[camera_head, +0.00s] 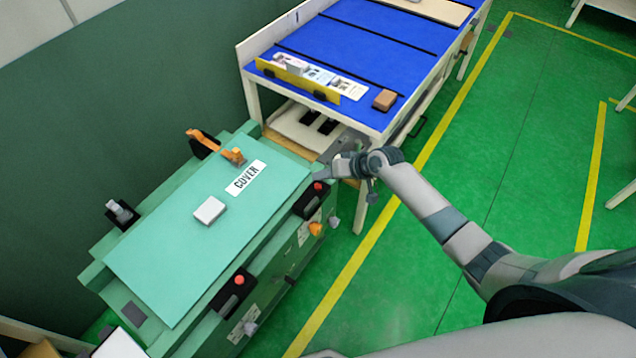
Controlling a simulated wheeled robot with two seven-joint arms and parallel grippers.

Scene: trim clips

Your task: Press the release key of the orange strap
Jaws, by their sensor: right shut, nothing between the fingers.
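The orange strap (218,147) is at the back edge of the teal machine's cover (165,258). One end meets a black holder behind the cover, and the other end lies on the cover near the "COVER" label (246,178). Its release key is too small to make out. My right arm comes in from the right. My right gripper (322,170) is shut and empty, beyond the right edge of the cover, to the right of the strap and apart from it. My left gripper is not in view.
A small white block (209,211) lies on the cover. Red buttons on black boxes (232,292) line the machine's front. A grey clip in a black holder (121,211) is at the back left. A blue-topped table (365,45) stands behind my gripper. The green floor (500,150) is open at right.

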